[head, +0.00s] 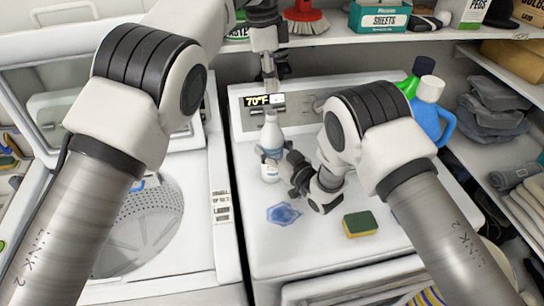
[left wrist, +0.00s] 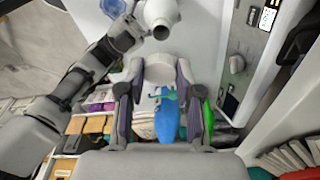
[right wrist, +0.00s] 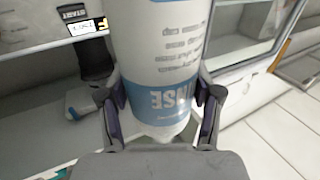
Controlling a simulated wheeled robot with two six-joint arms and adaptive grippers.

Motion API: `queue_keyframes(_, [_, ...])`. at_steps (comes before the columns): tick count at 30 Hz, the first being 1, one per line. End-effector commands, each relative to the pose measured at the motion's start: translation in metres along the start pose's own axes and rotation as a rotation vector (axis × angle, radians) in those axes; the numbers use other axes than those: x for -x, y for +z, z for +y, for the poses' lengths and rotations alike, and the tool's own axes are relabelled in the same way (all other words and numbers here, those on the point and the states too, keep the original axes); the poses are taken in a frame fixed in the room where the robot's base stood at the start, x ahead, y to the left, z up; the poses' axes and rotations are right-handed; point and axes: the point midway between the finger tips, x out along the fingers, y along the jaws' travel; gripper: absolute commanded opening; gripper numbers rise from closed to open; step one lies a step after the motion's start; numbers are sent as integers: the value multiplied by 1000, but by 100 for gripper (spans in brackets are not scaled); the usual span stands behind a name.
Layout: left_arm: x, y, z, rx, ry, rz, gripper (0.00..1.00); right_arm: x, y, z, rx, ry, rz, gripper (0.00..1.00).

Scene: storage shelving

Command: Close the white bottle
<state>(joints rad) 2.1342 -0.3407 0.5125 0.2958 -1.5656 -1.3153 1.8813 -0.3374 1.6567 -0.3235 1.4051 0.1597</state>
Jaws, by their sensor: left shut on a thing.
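The white bottle (head: 271,137) stands upright on the white machine top, near the control panel. Its blue label shows in the right wrist view (right wrist: 160,95), and its open, dark mouth shows in the left wrist view (left wrist: 161,28). My right gripper (head: 272,160) is closed around the bottle's body, with a finger on each side. My left gripper (head: 269,84) is above the bottle. In the left wrist view it is shut on a round white cap (left wrist: 158,68), apart from the bottle's mouth. The cap is hard to make out in the head view.
A blue jug (head: 428,118) stands at the right of the machine top. A green and yellow sponge (head: 360,224) and a blue flat item (head: 284,213) lie in front. The open washer drum (head: 145,225) is at left. A shelf (head: 340,38) with boxes runs behind.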

Motion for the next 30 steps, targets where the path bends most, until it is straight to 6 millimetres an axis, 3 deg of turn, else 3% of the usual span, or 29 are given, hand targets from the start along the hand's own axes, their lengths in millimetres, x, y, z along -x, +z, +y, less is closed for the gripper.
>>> queue_keyframes(1, [0,0,0,0,0,0,23,0,0,0,0,0,0,9])
queue_keyframes(2, [0,0,0,0,0,0,23,0,0,0,0,0,0,1])
queue_keyframes(5, [-2,0,0,0,1,0,23,0,0,0,0,0,0,1])
queue_keyframes(15, [-47,8,-1,-1,-1,-2,23,0,0,0,0,0,0,1])
queue_keyframes(30, [-49,8,-2,-1,-4,-1,23,0,0,0,0,0,0,1])
